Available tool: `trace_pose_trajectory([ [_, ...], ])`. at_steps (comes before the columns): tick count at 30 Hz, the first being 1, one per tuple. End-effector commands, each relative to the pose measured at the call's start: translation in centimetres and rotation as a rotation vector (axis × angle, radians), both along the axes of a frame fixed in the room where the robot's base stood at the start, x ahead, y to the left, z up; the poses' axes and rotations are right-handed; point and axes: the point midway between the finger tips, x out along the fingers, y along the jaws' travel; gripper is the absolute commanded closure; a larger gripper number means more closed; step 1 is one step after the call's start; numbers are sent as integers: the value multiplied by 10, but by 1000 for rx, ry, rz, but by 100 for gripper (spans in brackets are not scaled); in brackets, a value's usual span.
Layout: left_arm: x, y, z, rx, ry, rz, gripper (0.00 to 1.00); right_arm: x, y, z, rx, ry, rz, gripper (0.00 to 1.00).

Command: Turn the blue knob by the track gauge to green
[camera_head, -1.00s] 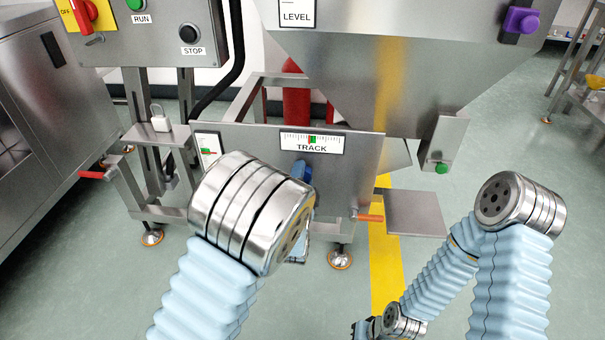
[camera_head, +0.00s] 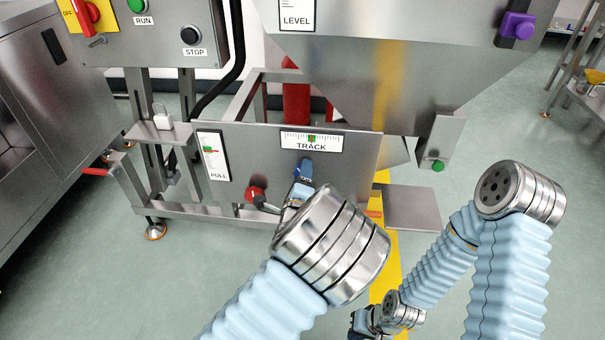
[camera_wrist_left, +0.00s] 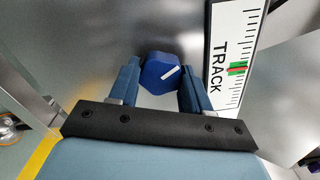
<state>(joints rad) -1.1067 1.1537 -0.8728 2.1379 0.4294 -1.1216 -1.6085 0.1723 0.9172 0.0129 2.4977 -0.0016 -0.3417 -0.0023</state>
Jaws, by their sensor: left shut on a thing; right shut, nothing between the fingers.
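The blue knob (camera_head: 305,169) sits on the grey metal panel just below the TRACK gauge (camera_head: 312,140). My left gripper (camera_head: 302,187) is at the knob, partly hidden by my wrist. In the left wrist view its two blue fingers stand on either side of the knob (camera_wrist_left: 160,72), shut on it. A white mark on the knob faces up. The gauge (camera_wrist_left: 235,70) shows a green band with a red pointer at it. My right gripper (camera_head: 364,323) is low at the bottom edge, small and dark, away from the panel; it is shut and empty.
A red knob (camera_head: 256,195) sits on the same panel, left of my left gripper, near the PULL label (camera_head: 214,156). An orange-red handle (camera_head: 374,213) is to the right. A purple knob (camera_head: 517,25) is at upper right. Open floor lies right of the panel.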

Motion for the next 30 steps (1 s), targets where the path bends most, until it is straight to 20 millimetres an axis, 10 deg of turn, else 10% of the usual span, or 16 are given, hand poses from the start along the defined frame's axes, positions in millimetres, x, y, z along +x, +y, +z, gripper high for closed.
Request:
trace_pose_trajectory([
  [17,-2,0,-4,32,6,-1,83,0,0,1,0,-1,0,100],
  [18,-1,0,-4,32,6,-1,46,0,0,1,0,-1,0,100],
  [21,-1,0,-3,30,4,-1,31,0,0,1,0,-1,0,100],
  [30,-1,0,-1,29,0,-1,27,0,0,1,0,-1,0,100],
])
